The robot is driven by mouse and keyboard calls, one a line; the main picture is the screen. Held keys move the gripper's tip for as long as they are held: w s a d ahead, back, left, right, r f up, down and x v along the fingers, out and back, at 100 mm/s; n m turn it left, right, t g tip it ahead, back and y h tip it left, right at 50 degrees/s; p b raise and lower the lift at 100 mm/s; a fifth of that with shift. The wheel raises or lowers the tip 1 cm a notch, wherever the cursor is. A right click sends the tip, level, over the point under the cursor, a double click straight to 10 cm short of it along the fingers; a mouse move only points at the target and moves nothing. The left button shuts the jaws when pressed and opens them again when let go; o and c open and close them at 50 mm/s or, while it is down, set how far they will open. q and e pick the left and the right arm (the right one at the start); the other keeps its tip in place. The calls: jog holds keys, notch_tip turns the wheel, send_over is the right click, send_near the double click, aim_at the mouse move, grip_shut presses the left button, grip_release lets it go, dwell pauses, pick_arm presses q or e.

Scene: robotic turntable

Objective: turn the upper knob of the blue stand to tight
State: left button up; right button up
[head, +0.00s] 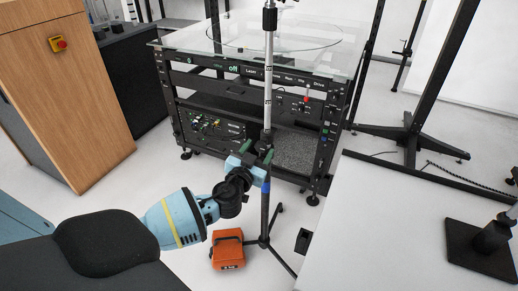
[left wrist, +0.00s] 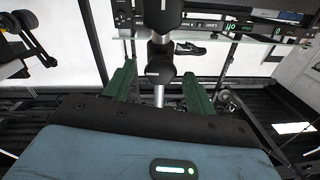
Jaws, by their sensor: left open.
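The stand's grey pole (head: 268,90) rises in front of the equipment rack, with a blue band (head: 266,187) low on it and dark tripod legs below. A black collar (head: 269,18) shows near the top of the pole. My left gripper (head: 258,151) is at the pole with its green fingers apart. In the left wrist view the green fingers (left wrist: 160,86) stand open on either side of the pole (left wrist: 159,95), with a black collar (left wrist: 160,66) just beyond them. Contact cannot be told. I cannot make out the upper knob or its setting. My right gripper is out of view.
The black rack with a glass top (head: 290,60) stands close behind the stand. An orange weight (head: 228,249) is on the floor by the tripod. A wooden cabinet (head: 70,90) is at the left; a white surface (head: 400,230) lies at the right.

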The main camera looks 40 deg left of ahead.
pick_arm(q)
jog(key=shift+w+a, duration=0.2)
jog(key=shift+w, duration=0.35)
jog(key=c, duration=1)
